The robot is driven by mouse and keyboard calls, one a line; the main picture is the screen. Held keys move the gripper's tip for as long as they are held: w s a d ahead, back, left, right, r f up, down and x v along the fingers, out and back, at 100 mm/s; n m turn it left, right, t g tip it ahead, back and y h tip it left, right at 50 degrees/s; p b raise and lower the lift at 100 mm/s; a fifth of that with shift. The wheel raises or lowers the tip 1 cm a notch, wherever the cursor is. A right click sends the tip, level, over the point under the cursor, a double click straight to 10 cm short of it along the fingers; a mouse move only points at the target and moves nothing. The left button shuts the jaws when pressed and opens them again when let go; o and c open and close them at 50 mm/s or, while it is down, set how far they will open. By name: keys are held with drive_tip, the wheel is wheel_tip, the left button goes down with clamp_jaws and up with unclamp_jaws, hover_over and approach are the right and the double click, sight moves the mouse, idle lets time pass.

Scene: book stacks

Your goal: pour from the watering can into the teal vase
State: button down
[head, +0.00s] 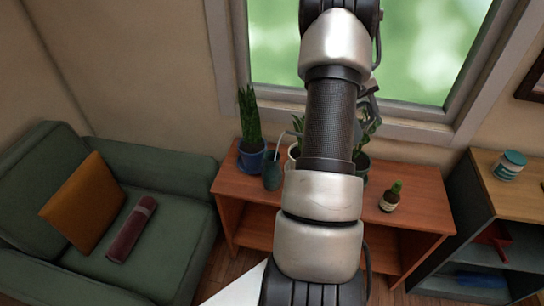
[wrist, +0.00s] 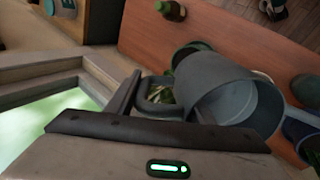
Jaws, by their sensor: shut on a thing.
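The grey-blue watering can (wrist: 218,82) is tilted in the wrist view, its wide open top facing the camera. My gripper (wrist: 158,108) is shut on its looped handle. In the head view my arm hides most of the can and gripper. A thin pale spout (head: 283,143) shows left of the arm, its end close above the teal vase (head: 271,173). The vase stands upright on the wooden shelf unit, and a dark teal round shape at the right of the wrist view (wrist: 306,88) seems to be it. I cannot see any water.
On the shelf unit (head: 415,215), a snake plant in a blue pot (head: 250,158) stands just left of the vase. Other potted plants are partly behind my arm. The window (head: 285,45) is behind; a green sofa (head: 165,240) is left.

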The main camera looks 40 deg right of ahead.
drive_tip(key=shift+w+a+f+g+h+b, duration=0.1)
drive_tip(key=shift+w+a+f+h+b, duration=0.1)
drive_tip(key=shift+f+b, duration=0.45)
drive_tip(key=shift+w+a+f+g+h+b, duration=0.2)
drive_tip(key=shift+f+b, duration=0.25)
drive_tip(key=shift+b, duration=0.45)
drive_tip(key=shift+w+a+f+b, duration=0.1)
drive_tip(key=shift+a+f+b, duration=0.15)
drive_tip(key=shift+f+b, duration=0.4)
idle(3.7)
